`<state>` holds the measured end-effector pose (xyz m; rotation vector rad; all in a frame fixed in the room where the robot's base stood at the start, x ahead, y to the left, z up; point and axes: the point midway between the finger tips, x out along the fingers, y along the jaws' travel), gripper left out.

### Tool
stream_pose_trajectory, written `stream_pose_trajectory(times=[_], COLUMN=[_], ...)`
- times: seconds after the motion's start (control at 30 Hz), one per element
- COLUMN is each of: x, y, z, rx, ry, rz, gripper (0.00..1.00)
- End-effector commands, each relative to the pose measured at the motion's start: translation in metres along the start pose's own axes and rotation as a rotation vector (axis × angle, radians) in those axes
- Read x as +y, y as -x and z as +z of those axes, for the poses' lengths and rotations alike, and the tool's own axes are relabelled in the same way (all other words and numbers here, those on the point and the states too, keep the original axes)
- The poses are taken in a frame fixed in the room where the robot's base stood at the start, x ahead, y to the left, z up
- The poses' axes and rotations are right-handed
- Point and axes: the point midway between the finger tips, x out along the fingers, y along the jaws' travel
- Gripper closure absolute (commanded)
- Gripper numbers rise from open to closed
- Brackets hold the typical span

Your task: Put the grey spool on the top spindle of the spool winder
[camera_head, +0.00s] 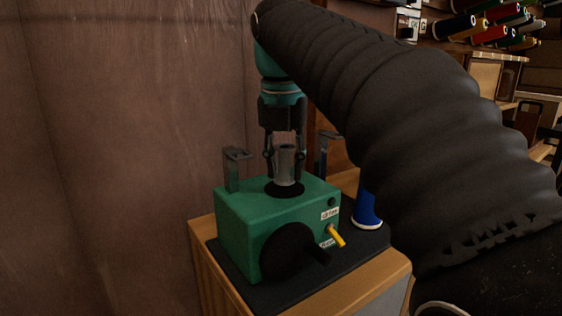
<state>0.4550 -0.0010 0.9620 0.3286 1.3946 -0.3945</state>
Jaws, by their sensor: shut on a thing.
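The spool winder (245,215) is a green box on a dark mat, with a black disc and a yellow lever on its front. The grey spool (286,165) is upright over the middle of its top, above a dark round base (285,188). My gripper (285,172) points straight down with its fingers on either side of the spool, shut on it. The spindle itself is hidden, apparently by the spool. I cannot tell whether the spool touches the base.
A blue cone (367,208) stands on the mat (376,239) at the right. Racked coloured spools (492,35) are at the upper right. A bare wall is at the left.

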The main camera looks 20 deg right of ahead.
Motion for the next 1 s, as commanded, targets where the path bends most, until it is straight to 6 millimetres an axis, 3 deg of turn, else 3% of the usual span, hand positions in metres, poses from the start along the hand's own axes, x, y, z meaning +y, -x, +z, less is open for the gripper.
stream_pose_trajectory(times=[0.87, 0.9, 1.0], x=[0.0001, 0.0001, 0.0001], y=[-0.0060, -0.0061, -0.0061], z=[0.0003, 0.0003, 0.0003], rx=[-0.001, -0.001, -0.001], ry=[0.000, 0.000, 0.000], rz=[0.001, 0.000, 0.000], gripper=[0.84, 0.59, 0.38])
